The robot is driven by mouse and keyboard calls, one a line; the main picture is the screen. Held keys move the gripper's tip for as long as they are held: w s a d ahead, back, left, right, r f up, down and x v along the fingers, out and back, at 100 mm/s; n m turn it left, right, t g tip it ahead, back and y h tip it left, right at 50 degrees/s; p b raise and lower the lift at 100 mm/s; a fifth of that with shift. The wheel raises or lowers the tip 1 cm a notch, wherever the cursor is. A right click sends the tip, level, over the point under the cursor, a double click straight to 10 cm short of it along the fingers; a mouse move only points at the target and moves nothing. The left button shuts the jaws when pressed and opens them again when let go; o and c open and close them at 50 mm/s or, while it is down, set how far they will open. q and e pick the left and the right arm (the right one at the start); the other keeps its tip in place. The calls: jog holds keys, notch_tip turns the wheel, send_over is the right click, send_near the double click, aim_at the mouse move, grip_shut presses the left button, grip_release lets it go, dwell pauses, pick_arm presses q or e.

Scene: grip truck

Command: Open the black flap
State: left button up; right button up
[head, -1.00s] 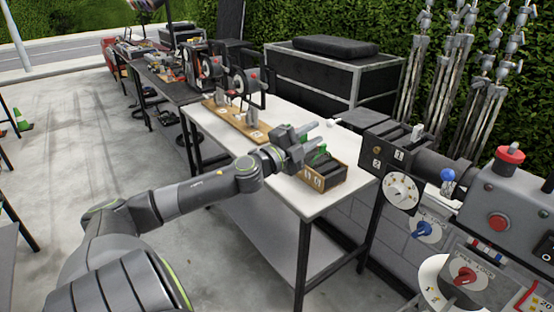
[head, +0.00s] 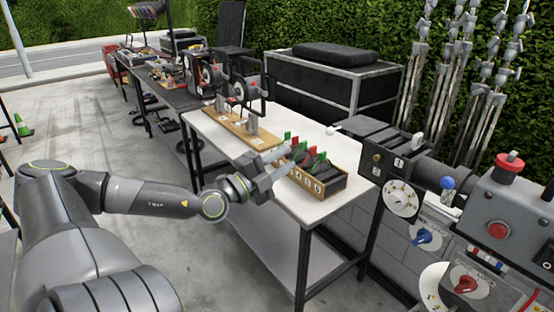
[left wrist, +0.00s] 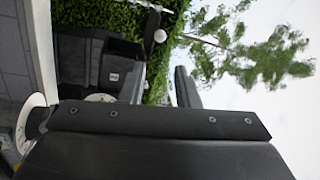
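A black box-like unit (head: 392,150) with dark flat panels on top and white number labels on its front stands at the right end of the white table. I cannot tell which panel is the black flap. The unit also shows, turned sideways, in the left wrist view (left wrist: 115,68). My left gripper (head: 290,158) is left of the unit, over the white table by the wooden box. Its fingers are apart and nothing shows between them; they also show in the left wrist view (left wrist: 160,88). A small white knob (head: 333,130) lies beyond them. My right gripper is out of view.
A wooden box (head: 325,190) with red and green tabs stands close to my left gripper on the white table (head: 215,130). A wooden board (head: 240,132) with wheel-like devices is behind. A grey control panel (head: 515,215) with knobs is at right.

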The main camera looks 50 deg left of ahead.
pick_arm(q)
jog(key=shift+s+f, duration=0.1)
jog(key=shift+s, duration=0.6)
